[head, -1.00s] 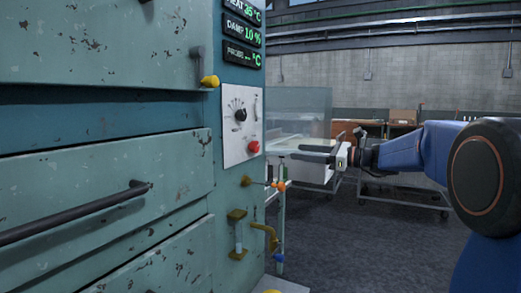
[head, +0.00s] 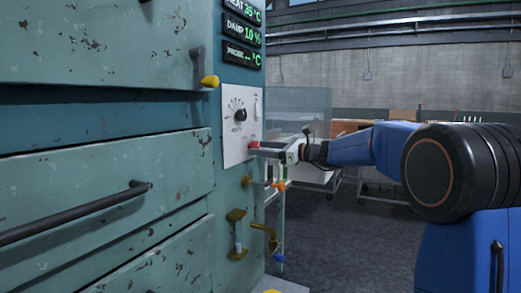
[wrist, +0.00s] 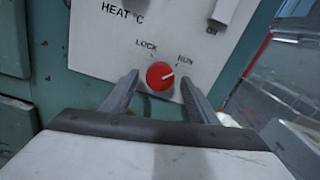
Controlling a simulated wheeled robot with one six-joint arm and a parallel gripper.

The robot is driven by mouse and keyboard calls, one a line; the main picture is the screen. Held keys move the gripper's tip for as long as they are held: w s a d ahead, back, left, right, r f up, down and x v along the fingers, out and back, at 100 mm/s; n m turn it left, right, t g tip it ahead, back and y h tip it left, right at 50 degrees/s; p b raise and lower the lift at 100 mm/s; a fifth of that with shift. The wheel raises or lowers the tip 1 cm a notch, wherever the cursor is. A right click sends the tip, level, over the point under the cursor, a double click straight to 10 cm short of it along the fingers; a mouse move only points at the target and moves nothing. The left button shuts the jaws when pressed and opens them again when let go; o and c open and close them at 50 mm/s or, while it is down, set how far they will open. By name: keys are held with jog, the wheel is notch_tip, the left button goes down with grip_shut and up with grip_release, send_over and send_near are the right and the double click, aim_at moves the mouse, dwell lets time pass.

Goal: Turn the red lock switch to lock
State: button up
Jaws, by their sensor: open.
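The red lock switch (wrist: 160,76) is a round knob on a white panel (wrist: 125,40), below the labels LOCK and RUN. Its pale pointer line aims up and right, toward RUN. My gripper (wrist: 158,92) is open, with one finger on each side of the knob and a visible gap to it on both sides. In the head view the red switch (head: 254,144) sits low on the panel, and my gripper (head: 255,148) reaches it from the right, partly covering it. Whether the fingers touch the panel is unclear.
A black HEAT dial (head: 240,115) sits above the switch on the same panel. A yellow-tipped lever (head: 209,82) is on the cabinet, up and left. Brass fittings (head: 236,232) and an orange knob (head: 280,187) are below. A clear screen and white table stand behind.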

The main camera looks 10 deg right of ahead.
jog(key=shift+w+a, duration=0.3)
jog(key=shift+a, duration=0.1)
jog(key=c, duration=1)
jog(key=shift+c, duration=0.2)
